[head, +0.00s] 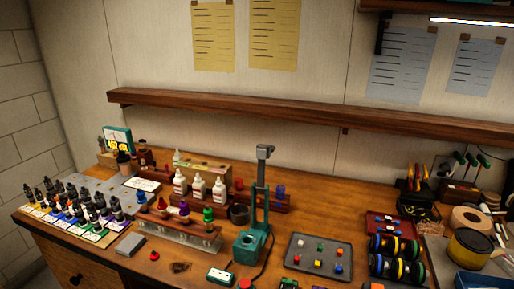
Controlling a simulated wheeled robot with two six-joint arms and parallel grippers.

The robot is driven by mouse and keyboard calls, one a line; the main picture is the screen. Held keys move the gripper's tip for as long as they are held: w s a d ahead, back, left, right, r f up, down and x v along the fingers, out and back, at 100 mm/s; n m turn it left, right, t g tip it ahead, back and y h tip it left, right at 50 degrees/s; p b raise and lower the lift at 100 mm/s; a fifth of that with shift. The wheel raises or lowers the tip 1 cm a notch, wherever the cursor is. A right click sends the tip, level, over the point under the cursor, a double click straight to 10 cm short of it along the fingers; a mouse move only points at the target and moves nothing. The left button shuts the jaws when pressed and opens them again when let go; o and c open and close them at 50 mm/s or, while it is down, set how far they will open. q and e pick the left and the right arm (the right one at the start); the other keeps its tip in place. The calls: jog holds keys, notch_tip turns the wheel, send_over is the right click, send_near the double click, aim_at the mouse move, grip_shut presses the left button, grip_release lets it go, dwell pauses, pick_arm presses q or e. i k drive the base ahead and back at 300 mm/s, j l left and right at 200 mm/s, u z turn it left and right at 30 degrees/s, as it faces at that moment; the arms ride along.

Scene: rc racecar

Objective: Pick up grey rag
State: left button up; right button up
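A small grey folded piece that looks like the grey rag (131,244) lies on the wooden workbench (192,262), near the bench's front edge at lower left. It is flat and roughly square with a lighter top. Nothing covers it. Neither of my grippers shows in the head view.
A teal stand (252,243) and a grey tray (318,270) with coloured cubes are further right. A wooden shelf (300,118) runs above.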

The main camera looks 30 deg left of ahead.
aim_at(133, 243)
jog(key=j+u, duration=0.15)
jog(key=u, duration=1.7)
jog(key=k+j, duration=0.05)
